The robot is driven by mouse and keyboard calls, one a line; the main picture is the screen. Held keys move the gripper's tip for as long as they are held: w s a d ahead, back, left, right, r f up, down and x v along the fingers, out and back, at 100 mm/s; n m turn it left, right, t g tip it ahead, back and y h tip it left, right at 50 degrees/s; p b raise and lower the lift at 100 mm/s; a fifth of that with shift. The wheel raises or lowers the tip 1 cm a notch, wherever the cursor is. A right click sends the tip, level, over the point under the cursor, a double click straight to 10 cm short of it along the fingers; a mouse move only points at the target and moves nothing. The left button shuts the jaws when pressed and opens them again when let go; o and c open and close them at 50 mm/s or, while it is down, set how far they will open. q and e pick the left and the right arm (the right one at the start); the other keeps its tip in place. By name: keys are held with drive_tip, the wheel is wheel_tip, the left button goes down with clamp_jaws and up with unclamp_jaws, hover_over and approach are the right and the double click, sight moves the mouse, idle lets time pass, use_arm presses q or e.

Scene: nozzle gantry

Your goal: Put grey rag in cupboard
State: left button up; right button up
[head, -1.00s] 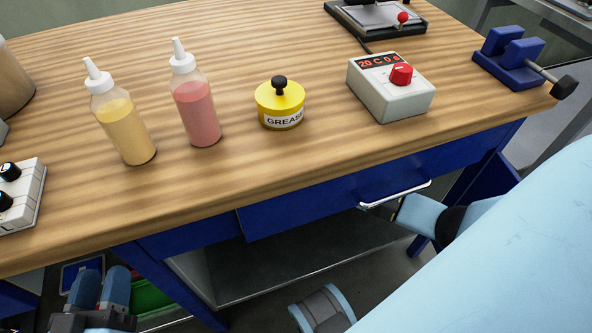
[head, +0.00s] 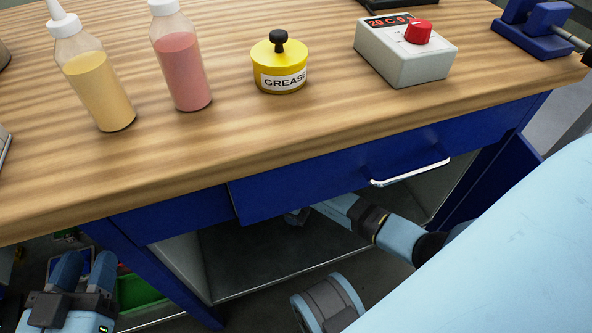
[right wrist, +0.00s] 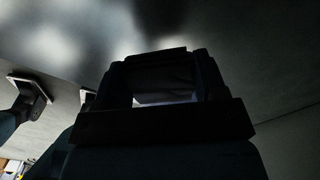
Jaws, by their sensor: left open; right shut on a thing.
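The cupboard (head: 265,250) is the open grey compartment under the workbench, below the blue drawer front. My right arm reaches into it, and the right gripper (head: 298,215) is mostly hidden behind the drawer front. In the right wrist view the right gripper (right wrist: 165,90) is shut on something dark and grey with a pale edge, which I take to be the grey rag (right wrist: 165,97). That view is very dim, so the rag's shape is unclear. My left gripper (head: 84,265) is open and empty at the lower left, beside the bench leg.
The blue drawer (head: 320,180) with its metal handle (head: 410,174) overhangs the opening. On the bench top stand a yellow bottle (head: 95,85), a red bottle (head: 182,65), a grease tub (head: 280,70) and a control box (head: 405,55). A green bin (head: 138,292) is below left.

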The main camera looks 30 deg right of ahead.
wheel_tip(320, 180, down, 4)
drive_tip(key=shift+r+b, duration=0.1)
drive_tip(key=shift+b, duration=0.9)
drive_tip(key=shift+f, duration=0.3)
drive_tip(key=shift+r, duration=0.15)
drive_tip(key=o, duration=0.9)
drive_tip(key=shift+f, duration=0.2)
use_arm(q)
drive_tip(key=shift+w+a+r+m+t, duration=0.15)
drive_tip(key=shift+w+a+m+t, duration=0.15)
drive_tip(key=shift+w+m+t, duration=0.3)
drive_tip(key=shift+s, duration=0.15)
